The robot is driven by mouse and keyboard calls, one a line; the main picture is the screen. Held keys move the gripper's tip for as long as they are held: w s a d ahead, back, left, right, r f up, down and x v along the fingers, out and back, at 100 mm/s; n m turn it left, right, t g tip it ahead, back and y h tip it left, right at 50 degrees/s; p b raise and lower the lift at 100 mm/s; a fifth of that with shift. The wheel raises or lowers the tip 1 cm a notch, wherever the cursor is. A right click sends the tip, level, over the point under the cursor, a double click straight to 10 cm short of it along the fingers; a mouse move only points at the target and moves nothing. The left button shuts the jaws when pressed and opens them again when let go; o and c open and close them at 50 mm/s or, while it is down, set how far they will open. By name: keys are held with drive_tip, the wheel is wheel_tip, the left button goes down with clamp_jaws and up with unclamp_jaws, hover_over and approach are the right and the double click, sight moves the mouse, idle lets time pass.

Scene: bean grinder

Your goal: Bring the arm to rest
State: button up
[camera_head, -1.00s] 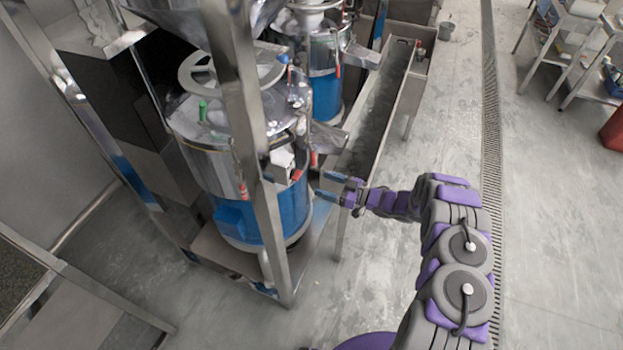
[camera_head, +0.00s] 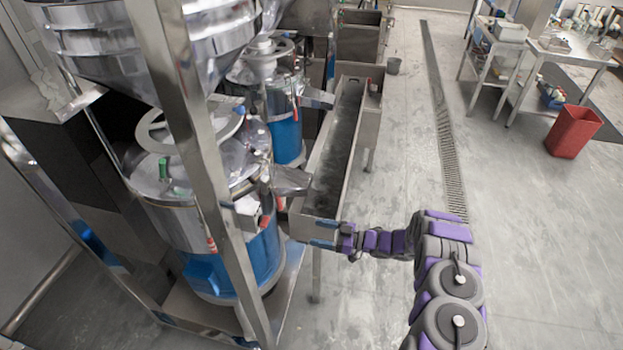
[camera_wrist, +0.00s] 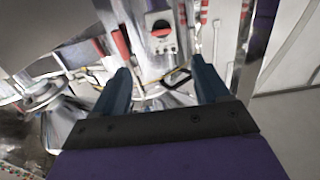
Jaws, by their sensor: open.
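My gripper (camera_head: 322,234) is open and empty, with its two blue fingers pointing left in the head view. My purple and grey arm reaches out from the lower right of that view. The gripper appears beside the near end of the long steel trough and to the right of the near blue grinder (camera_head: 215,270). In the wrist view the two fingers (camera_wrist: 162,88) are spread apart with nothing between them. Beyond them are a grey control box with a dark knob (camera_wrist: 160,30) and red handles. I cannot tell the exact gap from gripper to trough.
A steel frame post (camera_head: 190,130) stands before the near grinder. A second blue grinder (camera_head: 285,138) is behind it. The steel trough (camera_head: 352,150) runs away from me. A red bin (camera_head: 572,132) and metal tables (camera_head: 560,55) stand at the right. The floor between is clear.

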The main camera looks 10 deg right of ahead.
drive_tip(key=w+d+r+m+t+h, duration=0.4)
drive_tip(key=w+d+r+t+h, duration=0.1)
drive_tip(key=w+d+r+h, duration=0.65)
drive_tip(key=s+d+r+m+g+h, duration=0.1)
drive_tip(key=s+d+r+m+h, duration=0.25)
drive_tip(key=r, duration=0.35)
drive_tip(key=s+d+r+m+g+h, duration=0.1)
drive_tip(key=s+d+r+m+h, duration=0.2)
drive_tip(key=r, duration=0.4)
drive_tip(key=s+a+r+m+g+h, duration=0.1)
drive_tip(key=s+r+g, duration=0.2)
drive_tip(key=s, duration=0.7)
drive_tip(key=s+a+r+m+g+h, duration=0.2)
drive_tip(key=s, duration=0.9)
drive_tip(key=s+a+g+y, duration=0.1)
drive_tip(key=s+a, duration=0.3)
drive_tip(key=s, duration=0.5)
drive_tip(key=s+a+g+y, duration=0.1)
drive_tip(key=s+a+g, duration=0.2)
drive_tip(key=s, duration=0.7)
drive_tip(key=s+a+g+y, duration=0.2)
drive_tip(key=s+a, duration=0.3)
drive_tip(key=s, duration=0.4)
drive_tip(key=shift+s+r, duration=0.15)
drive_tip(key=shift+r, duration=0.2)
